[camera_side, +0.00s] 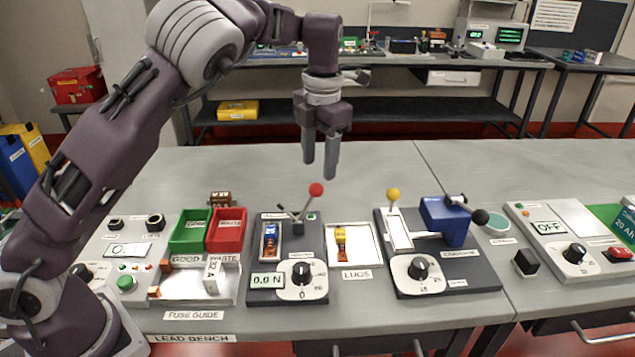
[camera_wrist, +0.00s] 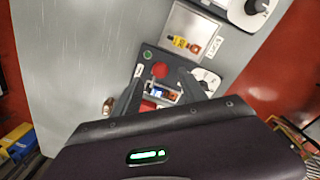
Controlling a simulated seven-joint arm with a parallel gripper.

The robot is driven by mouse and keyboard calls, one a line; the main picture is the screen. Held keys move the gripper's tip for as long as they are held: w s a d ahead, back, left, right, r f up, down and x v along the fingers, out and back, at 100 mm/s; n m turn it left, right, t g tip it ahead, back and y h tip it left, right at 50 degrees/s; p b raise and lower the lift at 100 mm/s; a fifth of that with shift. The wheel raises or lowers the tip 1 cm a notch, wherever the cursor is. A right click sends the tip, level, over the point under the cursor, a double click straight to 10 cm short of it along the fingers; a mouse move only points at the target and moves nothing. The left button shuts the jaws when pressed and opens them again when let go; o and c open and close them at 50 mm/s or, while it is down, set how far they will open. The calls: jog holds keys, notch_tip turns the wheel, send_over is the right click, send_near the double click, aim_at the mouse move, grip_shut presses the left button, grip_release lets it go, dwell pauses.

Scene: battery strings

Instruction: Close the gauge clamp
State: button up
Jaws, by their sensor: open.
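The gauge clamp is a dark grey panel (camera_side: 285,265) with a "0.0 N" display (camera_side: 266,280) and a dial (camera_side: 301,273) in the side view. Its lever rises from the back and slants up to the right, ending in a red ball knob (camera_side: 316,189). The red knob (camera_wrist: 160,70) also shows in the wrist view, between the fingers. A blue and red piece (camera_side: 270,242) lies in the panel's slot. My gripper (camera_side: 320,171) points down, open and empty, above the red knob and apart from it.
A tray marked LUGS (camera_side: 369,250) holds a yellow piece (camera_side: 341,243). Green (camera_side: 190,232) and red (camera_side: 226,232) bins stand left of the clamp. A panel with a yellow-knobbed lever (camera_side: 393,194) and blue block (camera_side: 445,220) stands right.

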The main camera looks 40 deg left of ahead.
aim_at(318, 184)
jog(key=f, duration=0.6)
jog(key=shift+a, duration=0.2)
grip_shut()
jog(key=shift+r, duration=0.1)
dwell(0.9)
